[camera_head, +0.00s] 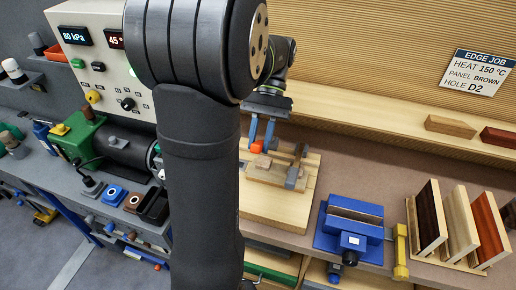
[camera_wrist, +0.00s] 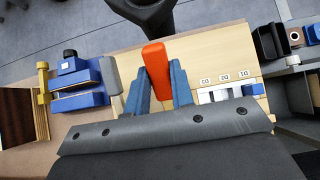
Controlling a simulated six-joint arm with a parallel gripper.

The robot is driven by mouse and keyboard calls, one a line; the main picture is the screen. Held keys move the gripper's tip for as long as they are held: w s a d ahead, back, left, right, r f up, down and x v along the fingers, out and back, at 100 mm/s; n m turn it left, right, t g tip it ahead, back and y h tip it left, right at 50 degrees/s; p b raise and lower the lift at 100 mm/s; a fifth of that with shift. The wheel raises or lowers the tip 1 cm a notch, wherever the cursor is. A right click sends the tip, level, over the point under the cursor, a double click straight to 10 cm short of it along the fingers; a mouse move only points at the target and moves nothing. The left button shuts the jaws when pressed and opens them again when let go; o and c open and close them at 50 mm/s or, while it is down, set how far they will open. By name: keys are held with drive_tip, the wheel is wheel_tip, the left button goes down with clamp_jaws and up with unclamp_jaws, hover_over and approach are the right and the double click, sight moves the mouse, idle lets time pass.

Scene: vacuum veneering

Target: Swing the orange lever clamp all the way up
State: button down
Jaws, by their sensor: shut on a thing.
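The orange lever clamp (camera_wrist: 157,65) shows in the wrist view between the two blue fingers of my gripper (camera_wrist: 163,84), which are shut on it. Its orange end sticks out past the fingertips. In the head view the orange part (camera_head: 257,146) shows at the tips of my gripper (camera_head: 262,141), above a pale wooden board (camera_head: 258,208). A grey block (camera_head: 293,176) on an upright piece stands to the right of it on the board. The lever's lower part and pivot are hidden, so I cannot tell its exact angle.
A blue vise (camera_head: 348,232) stands right of the board, with a yellow clamp (camera_head: 400,250) beside it. A rack (camera_head: 450,262) holds upright panels farther right. The control box (camera_head: 95,60) and green machine (camera_head: 82,138) stand left. My arm covers the middle of the head view.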

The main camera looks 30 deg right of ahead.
drive_tip(key=shift+w+d+r, duration=0.1)
drive_tip(key=shift+r, duration=0.1)
drive_tip(key=c, duration=1.2)
unclamp_jaws()
drive_tip(key=shift+c, duration=0.2)
